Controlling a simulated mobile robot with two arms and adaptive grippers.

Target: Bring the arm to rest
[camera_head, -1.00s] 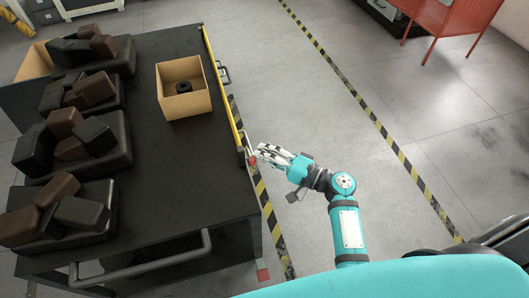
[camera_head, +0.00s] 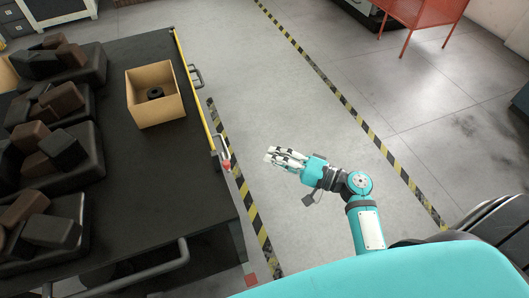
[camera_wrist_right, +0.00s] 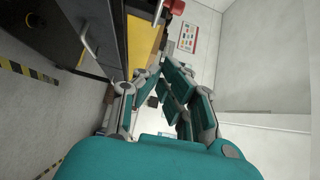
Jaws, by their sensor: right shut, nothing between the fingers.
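My right arm (camera_head: 366,222) is teal and reaches up from the bottom of the head view, bent at the elbow joint. Its right gripper (camera_head: 274,158) points left over the open floor, a short gap to the right of the black table. The gripper is shut and empty. In the right wrist view its fingers (camera_wrist_right: 160,88) show close up in the middle. My left gripper is not in view.
The black table (camera_head: 165,185) with a yellow edge strip stands at left. It bears a cardboard box (camera_head: 166,117) with a black ring (camera_head: 155,92) inside, and several dark bins of brown and black blocks. A red stand (camera_head: 420,12) is far off. The floor at right is clear.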

